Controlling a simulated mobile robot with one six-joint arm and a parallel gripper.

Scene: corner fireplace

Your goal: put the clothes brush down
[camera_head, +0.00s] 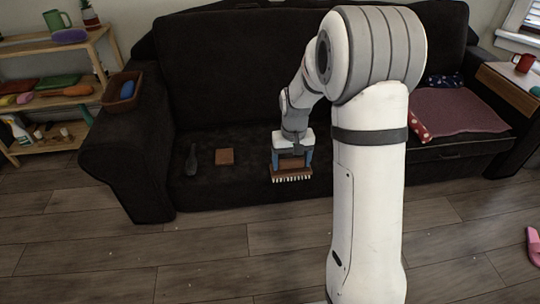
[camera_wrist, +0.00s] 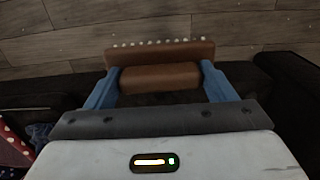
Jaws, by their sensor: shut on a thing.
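The clothes brush (camera_head: 291,174) has a brown wooden body and a row of pale bristles along its lower edge. My gripper (camera_head: 291,158) is shut on it, with blue fingers on either side, at the front of the dark sofa seat. In the wrist view the brush (camera_wrist: 160,52) shows brown with whitish bristle tips, and the blue fingers of my gripper (camera_wrist: 160,85) clasp its brown block. I cannot tell whether the brush touches the seat.
On the dark sofa (camera_head: 240,70), a brown square block (camera_head: 224,156) and a dark bottle-shaped item (camera_head: 191,160) sit left of my gripper. A shelf unit (camera_head: 50,97) with several items stands at the far left. A folded mauve cloth (camera_head: 455,112) lies on the right seat.

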